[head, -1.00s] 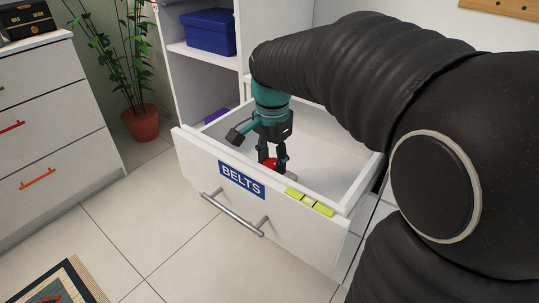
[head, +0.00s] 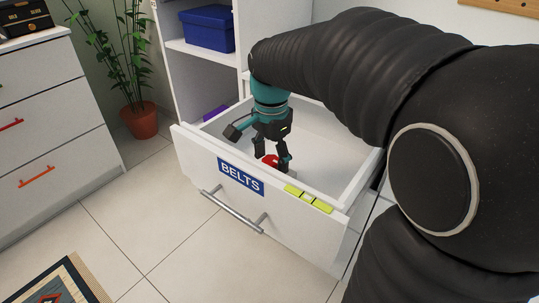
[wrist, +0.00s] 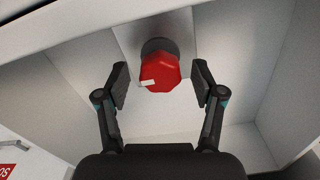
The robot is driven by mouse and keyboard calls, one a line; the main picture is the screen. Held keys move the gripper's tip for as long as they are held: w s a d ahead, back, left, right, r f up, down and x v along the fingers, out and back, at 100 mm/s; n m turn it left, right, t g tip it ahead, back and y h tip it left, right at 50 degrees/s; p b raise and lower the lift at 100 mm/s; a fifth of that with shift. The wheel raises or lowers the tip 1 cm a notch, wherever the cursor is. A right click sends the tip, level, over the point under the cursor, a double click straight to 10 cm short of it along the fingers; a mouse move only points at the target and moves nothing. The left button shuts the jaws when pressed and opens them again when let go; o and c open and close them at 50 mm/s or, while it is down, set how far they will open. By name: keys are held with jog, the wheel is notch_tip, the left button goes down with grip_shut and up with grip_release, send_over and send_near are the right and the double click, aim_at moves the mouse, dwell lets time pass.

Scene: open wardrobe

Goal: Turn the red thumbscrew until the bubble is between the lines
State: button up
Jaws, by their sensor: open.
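The red thumbscrew (wrist: 160,72) is a faceted red knob with a small white mark, on a dark round base inside the drawer, near its front panel. In the head view the red thumbscrew (head: 269,160) is partly hidden by my gripper (head: 272,160). My gripper is open, and in the wrist view its fingers (wrist: 161,86) stand on either side of the knob with gaps. The yellow-green level (head: 308,199) lies on the top edge of the drawer front. Its bubble is too small to tell against the lines.
The open white drawer (head: 310,240) has a blue BELTS label (head: 241,177) and a grey bar handle (head: 232,211). Its walls surround my gripper. A white chest of drawers (head: 60,130) and a potted plant (head: 139,120) stand at left. The tiled floor in front is mostly clear.

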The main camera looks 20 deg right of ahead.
aim_at(271, 159)
notch_tip(271, 159, up, 12)
dwell(0.6)
